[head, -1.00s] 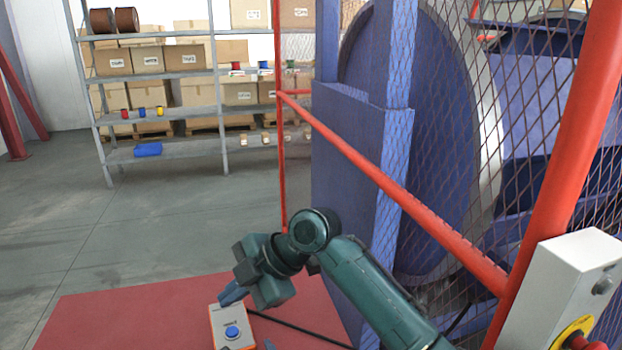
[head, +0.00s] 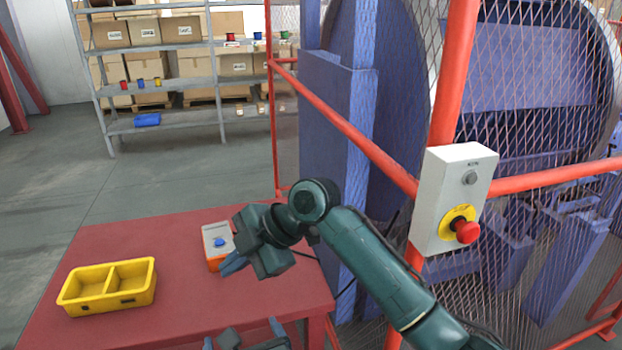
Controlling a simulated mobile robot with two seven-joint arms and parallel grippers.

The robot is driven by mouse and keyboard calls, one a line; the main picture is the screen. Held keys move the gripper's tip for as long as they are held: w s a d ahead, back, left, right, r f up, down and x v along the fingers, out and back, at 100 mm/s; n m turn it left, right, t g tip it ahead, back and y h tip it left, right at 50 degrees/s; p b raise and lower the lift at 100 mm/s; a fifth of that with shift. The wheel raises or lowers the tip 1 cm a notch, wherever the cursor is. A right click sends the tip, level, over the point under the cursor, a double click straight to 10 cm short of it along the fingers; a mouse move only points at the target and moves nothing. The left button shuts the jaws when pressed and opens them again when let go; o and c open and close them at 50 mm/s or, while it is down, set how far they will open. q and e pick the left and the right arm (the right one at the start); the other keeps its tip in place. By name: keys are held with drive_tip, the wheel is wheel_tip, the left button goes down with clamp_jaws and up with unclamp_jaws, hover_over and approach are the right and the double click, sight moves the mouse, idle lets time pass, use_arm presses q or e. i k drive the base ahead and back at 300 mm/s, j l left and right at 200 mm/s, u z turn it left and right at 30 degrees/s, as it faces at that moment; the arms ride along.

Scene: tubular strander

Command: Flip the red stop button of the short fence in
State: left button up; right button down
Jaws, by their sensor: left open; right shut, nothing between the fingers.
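The red stop button (head: 467,232) sits on a yellow ring low on the front of a light grey control box (head: 437,208). The box is fixed to the red post of the short mesh fence (head: 452,75), and a small grey round button is above the red one. My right gripper (head: 231,267) is shut and empty, well left of the stop button, beside an orange and white box with a blue button (head: 217,242). My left gripper (head: 247,334) is open and empty at the bottom edge, only partly in view, below the right one.
A red table (head: 180,225) carries a yellow two-part tray (head: 108,302) at its left. The fence's red rails (head: 345,128) run in front of a large blue machine (head: 338,125). Shelves (head: 165,85) with cardboard boxes and spools stand behind. Grey floor is clear at the left.

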sight(468, 232)
drive_tip(key=k+l, duration=0.25)
drive_tip(key=k, duration=0.15)
drive_tip(key=k+l, duration=0.3)
drive_tip(key=k, duration=0.15)
